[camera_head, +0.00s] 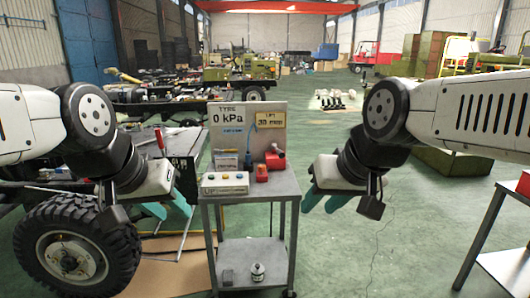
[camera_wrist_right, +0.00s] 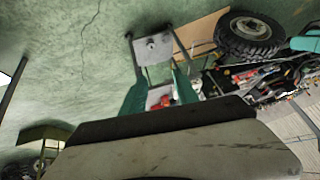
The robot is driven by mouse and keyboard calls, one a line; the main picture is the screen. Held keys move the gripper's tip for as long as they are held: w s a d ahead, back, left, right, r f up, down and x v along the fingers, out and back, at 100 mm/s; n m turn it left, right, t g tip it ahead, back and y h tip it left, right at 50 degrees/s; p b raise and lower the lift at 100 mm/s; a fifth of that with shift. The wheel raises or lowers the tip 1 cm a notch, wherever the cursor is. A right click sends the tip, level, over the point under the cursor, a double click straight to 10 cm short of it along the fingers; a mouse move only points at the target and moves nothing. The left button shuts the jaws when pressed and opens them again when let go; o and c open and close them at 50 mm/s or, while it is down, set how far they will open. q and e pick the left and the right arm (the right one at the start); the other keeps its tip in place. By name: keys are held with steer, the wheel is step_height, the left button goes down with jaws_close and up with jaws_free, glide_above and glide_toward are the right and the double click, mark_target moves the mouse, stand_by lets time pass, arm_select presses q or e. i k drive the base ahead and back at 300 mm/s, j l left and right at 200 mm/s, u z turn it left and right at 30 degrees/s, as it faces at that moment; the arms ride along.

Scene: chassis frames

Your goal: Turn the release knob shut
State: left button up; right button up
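A grey trolley (camera_head: 251,186) stands between my grippers. On its top are a white control box (camera_head: 225,183) marked UP with coloured buttons, a red unit (camera_head: 275,159) and a small red block (camera_head: 261,173). I cannot make out which small part is the release knob. My left gripper (camera_head: 167,207), with teal fingers apart, is left of the trolley, empty. My right gripper (camera_head: 327,197) is right of it, also open and empty. In the right wrist view the teal fingers are spread, and the trolley (camera_wrist_right: 153,48) and red items (camera_wrist_right: 165,100) show between and beyond them.
A board (camera_head: 248,130) on the trolley reads TYRE 0 kPa and LIFT 30 mm. A large wheel (camera_head: 75,250) and dark chassis stand at left. A small metal weight (camera_head: 257,272) is on the lower shelf.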

mark_target(261, 168)
steer(key=i+j, duration=0.15)
steer(key=i, duration=0.3)
steer(key=i+j, duration=0.15)
steer(key=i, duration=0.3)
steer(key=i+j, duration=0.15)
steer(key=i, duration=0.3)
steer(key=i+j, duration=0.15)
steer(key=i, duration=0.3)
steer(key=l+z, duration=0.05)
